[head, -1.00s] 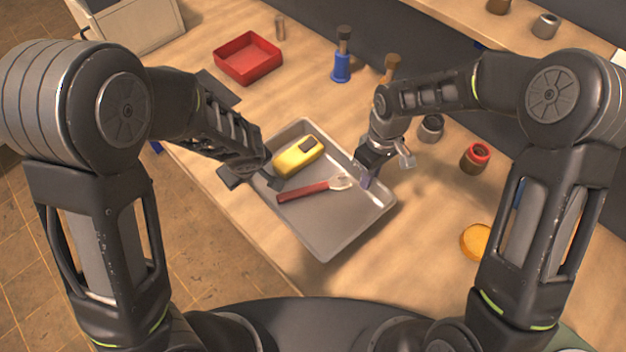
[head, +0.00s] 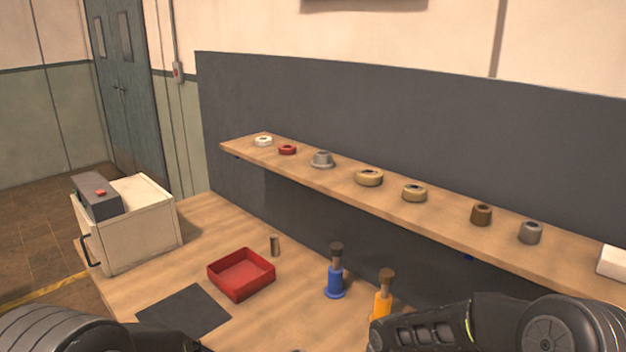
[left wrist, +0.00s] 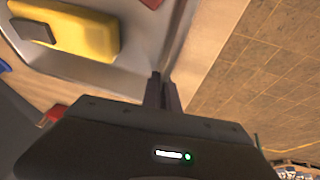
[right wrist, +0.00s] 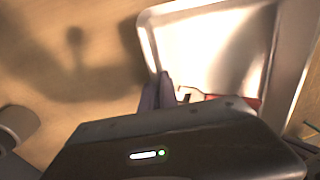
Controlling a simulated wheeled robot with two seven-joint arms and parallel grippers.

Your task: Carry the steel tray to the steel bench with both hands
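The steel tray shows in the left wrist view (left wrist: 140,50) and the right wrist view (right wrist: 212,50); it is outside the head view. A yellow device (left wrist: 85,32) with a dark panel lies in it. A red-handled tool (right wrist: 247,102) lies in it too, partly hidden by my right gripper's body. My left gripper (left wrist: 162,82) has its fingers close together with the tray's rim between them. My right gripper (right wrist: 160,84) is likewise closed at the rim on its side. Whether the tray is lifted cannot be told. I see no steel bench.
A wooden worktop (head: 210,222) holds a red bin (head: 240,278), a dark mat (head: 184,312), a blue bottle (head: 335,275), an orange bottle (head: 382,295) and a white cabinet (head: 135,225). A shelf (head: 445,212) with several small parts runs behind. Tiled floor (left wrist: 245,75) lies beyond the tray.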

